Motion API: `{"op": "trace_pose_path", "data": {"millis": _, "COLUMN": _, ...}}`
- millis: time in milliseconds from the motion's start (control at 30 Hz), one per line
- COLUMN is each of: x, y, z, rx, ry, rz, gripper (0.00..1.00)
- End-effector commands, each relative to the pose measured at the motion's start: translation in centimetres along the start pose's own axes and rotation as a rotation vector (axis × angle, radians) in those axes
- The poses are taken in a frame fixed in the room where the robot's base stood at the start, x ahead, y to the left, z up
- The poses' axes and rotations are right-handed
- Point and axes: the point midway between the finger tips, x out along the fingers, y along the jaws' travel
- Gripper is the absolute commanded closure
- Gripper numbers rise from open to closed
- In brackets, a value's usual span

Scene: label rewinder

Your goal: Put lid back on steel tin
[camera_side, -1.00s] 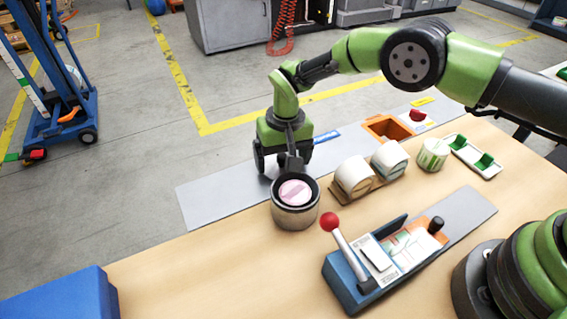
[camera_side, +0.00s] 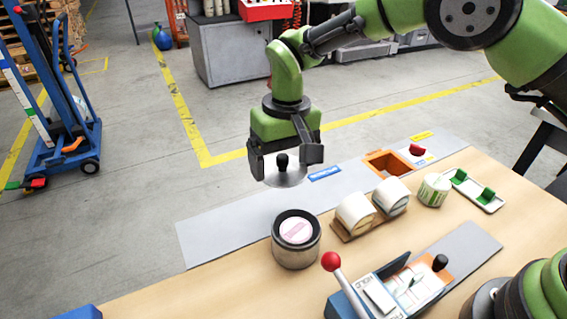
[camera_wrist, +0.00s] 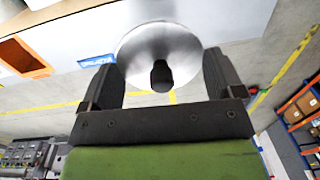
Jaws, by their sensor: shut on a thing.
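The steel tin (camera_side: 296,247) stands upright on the bench with its top open. A pink and white round thing (camera_side: 297,230) shows inside its dark rim. The lid (camera_side: 291,179) is a round steel disc with a black knob (camera_side: 282,160). My gripper (camera_side: 285,161) is shut on the lid and holds it in the air, above and behind the tin, apart from it. In the wrist view the lid (camera_wrist: 155,42) sits between my two dark fingers, its knob (camera_wrist: 161,77) towards the camera.
Right of the tin, two white rolls (camera_side: 355,213) stand on a wooden holder, with a green-white roll (camera_side: 434,189) beyond. A device with a red-knobbed lever (camera_side: 331,261) stands in front. An orange bin (camera_side: 387,165) lies behind. The grey strip (camera_side: 225,236) left of the tin is clear.

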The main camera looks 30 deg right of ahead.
Motion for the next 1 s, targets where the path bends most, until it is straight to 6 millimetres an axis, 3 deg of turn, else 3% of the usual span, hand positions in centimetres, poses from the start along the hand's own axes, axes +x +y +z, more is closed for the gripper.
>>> {"op": "trace_pose_path", "data": {"millis": 200, "x": -1.6, "y": -1.4, "z": 4.7, "rx": -0.23, "ry": -0.01, "rz": -0.001, "gripper": 0.36}}
{"op": "trace_pose_path", "data": {"millis": 400, "x": -2.2, "y": -1.7, "z": 7.4, "rx": -0.347, "ry": -0.017, "rz": -0.002, "gripper": 0.36}}
{"op": "trace_pose_path", "data": {"millis": 633, "x": -1.2, "y": -1.7, "z": 7.8, "rx": -0.365, "ry": -0.019, "rz": -0.002, "gripper": 0.36}}
{"op": "trace_pose_path", "data": {"millis": 1000, "x": 2.5, "y": -1.4, "z": 7.8, "rx": -0.363, "ry": -0.021, "rz": -0.002, "gripper": 0.36}}
